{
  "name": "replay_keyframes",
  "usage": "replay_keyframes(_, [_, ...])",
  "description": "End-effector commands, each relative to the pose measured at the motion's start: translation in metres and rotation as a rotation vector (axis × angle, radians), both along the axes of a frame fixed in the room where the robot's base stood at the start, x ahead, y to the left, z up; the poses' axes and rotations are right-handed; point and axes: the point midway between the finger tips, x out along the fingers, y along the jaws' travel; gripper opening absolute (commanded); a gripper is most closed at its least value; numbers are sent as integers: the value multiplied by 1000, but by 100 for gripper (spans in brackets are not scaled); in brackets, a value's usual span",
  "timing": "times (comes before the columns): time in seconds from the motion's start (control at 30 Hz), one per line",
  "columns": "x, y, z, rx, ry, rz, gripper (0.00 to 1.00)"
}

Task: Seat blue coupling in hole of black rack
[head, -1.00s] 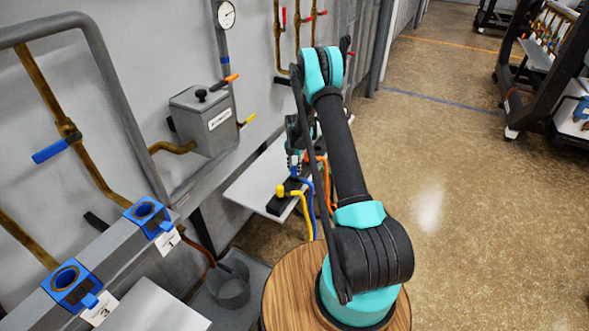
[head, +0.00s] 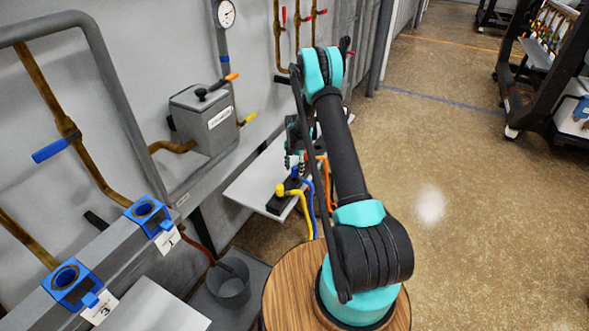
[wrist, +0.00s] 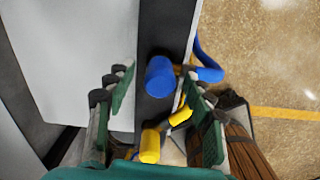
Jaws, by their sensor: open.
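The black rack (head: 280,206) lies on a pale shelf and also shows in the wrist view (wrist: 152,112). The blue coupling (wrist: 160,76) stands upright at the rack's far end, its blue hose leading off right. Its foot in the rack is hidden, so I cannot tell how deep it sits. It shows small in the head view (head: 295,172). The yellow coupling (head: 280,189) stands at the rack's near end and shows in the wrist view (wrist: 150,147). My gripper (wrist: 160,95) is open, its fingers on either side of the rack, apart from the blue coupling.
The pale shelf (wrist: 75,60) has free room left of the rack. An orange hose (head: 327,180) hangs beside the yellow and blue hoses. A grey box (head: 205,120) and pipes are on the wall. Blue holders (head: 148,215) stand on a ledge at left.

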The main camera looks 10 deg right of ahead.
Motion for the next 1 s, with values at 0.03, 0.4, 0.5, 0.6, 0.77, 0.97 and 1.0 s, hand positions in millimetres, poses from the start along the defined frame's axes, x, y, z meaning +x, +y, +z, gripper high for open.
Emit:
replay_keyframes(0.03, [0, 0, 0, 0, 0, 0, 53])
replay_keyframes(0.4, [0, 0, 43, 0, 0, 0, 53])
replay_keyframes(0.5, [-1, 0, 64, 0, 0, 0, 53])
replay_keyframes(0.6, [0, 0, 84, 0, 0, 0, 53])
replay_keyframes(0.77, [0, 0, 107, 0, 0, 0, 53])
replay_keyframes(0.97, [0, 0, 119, 0, 0, 0, 53])
replay_keyframes(1.0, [0, 0, 120, 0, 0, 0, 53])
